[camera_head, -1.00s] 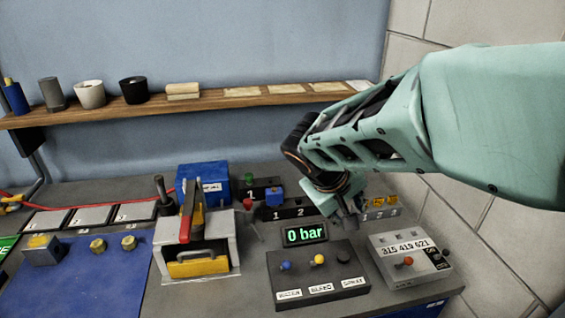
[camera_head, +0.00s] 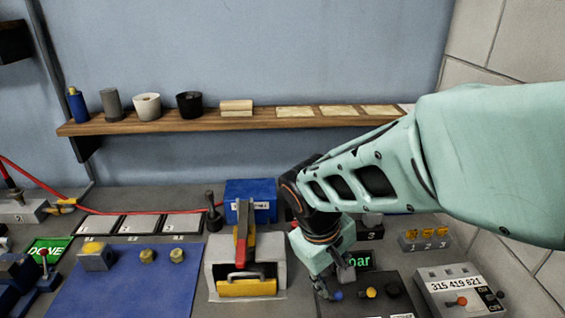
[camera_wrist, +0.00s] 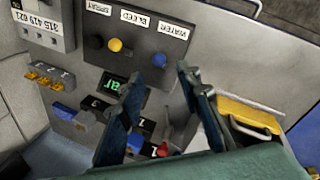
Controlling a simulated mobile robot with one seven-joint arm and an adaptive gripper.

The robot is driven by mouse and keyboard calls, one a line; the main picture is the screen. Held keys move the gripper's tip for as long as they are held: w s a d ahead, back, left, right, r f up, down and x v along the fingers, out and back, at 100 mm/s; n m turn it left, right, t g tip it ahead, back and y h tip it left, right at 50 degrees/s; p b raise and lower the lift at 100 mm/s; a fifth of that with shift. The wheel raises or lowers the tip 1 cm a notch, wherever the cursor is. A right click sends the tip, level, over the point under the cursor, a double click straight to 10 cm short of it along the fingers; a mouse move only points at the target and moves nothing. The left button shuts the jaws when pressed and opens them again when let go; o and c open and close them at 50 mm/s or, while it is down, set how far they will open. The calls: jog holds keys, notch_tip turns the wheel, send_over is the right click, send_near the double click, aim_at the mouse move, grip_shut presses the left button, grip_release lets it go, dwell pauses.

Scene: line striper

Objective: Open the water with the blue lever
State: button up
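The black control panel (camera_head: 375,308) stands at the lower right in the head view, with a blue lever (camera_head: 337,295), a yellow knob and a black knob. In the wrist view the panel shows upside down, with labels WATER, BLEED and SPRAY; the blue lever (camera_wrist: 159,60) is nearest WATER. My gripper (camera_head: 326,288) is right beside the blue lever in the head view. In the wrist view its two fingers (camera_wrist: 160,74) are apart with nothing between them, and the lever shows just beyond the gap. I cannot tell whether they touch it. The green display (camera_head: 358,261) is partly hidden by my gripper.
A grey box with a red-handled clamp (camera_head: 245,268) stands close left of the panel. A grey numbered box (camera_head: 458,291) stands close right. A blue box (camera_head: 250,200) is behind.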

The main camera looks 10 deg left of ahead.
aim_at(336, 292)
jog(key=b+x, duration=0.5)
jog(key=x, duration=0.4)
jog(key=shift+b, duration=0.4)
grip_shut()
